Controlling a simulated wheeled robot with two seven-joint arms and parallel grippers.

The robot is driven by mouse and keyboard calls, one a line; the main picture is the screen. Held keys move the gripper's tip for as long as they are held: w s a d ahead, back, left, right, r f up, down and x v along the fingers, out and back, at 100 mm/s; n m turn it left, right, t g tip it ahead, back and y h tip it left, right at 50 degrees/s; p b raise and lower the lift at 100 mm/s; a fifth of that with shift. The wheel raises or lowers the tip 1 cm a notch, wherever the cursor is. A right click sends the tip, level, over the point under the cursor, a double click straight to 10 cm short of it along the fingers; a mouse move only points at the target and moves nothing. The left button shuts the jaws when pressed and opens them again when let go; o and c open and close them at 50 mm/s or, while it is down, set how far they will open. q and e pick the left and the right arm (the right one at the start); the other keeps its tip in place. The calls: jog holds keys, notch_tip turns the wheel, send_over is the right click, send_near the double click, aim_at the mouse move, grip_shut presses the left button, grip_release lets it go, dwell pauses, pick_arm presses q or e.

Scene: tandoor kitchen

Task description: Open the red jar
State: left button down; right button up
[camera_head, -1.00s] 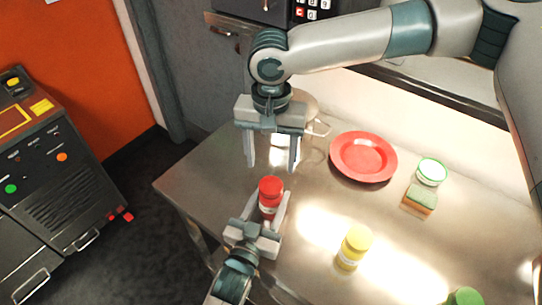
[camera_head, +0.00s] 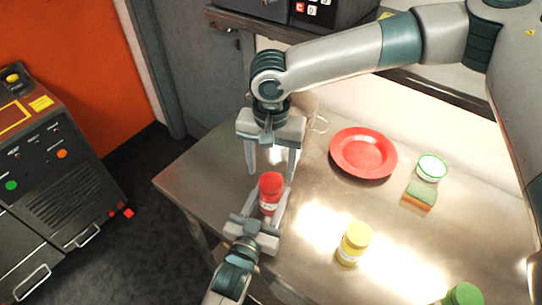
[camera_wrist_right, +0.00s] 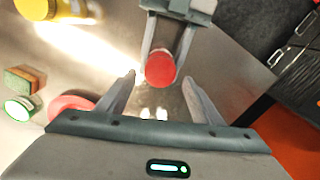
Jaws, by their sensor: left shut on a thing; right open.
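The red jar (camera_head: 270,194) has a red lid and a pale label, and stands upright above the near-left part of the steel table. My left gripper (camera_head: 270,211) is shut on the jar's body from the near side. My right gripper (camera_head: 271,172) points down with its fingers apart, just above and behind the lid. In the right wrist view the red lid (camera_wrist_right: 160,66) shows from above, just beyond the open fingertips (camera_wrist_right: 160,80) and roughly centred between them. The left gripper's fingers (camera_wrist_right: 172,40) flank the jar there. Whether the jar touches the table is unclear.
A red plate (camera_head: 363,153), a green-rimmed white container (camera_head: 432,167), a sponge (camera_head: 419,195), a yellow-lidded jar (camera_head: 354,243) and a green-lidded jar (camera_head: 463,295) lie to the right. A metal pot (camera_head: 311,108) is partly hidden behind the right gripper.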

aim_at(271, 180)
jog(key=shift+f, duration=1.85)
jog(key=c, duration=1.1)
jog(key=shift+n, duration=1.7)
jog(key=o, duration=1.2)
jog(key=shift+r, duration=0.1)
jog(key=shift+r, duration=2.2)
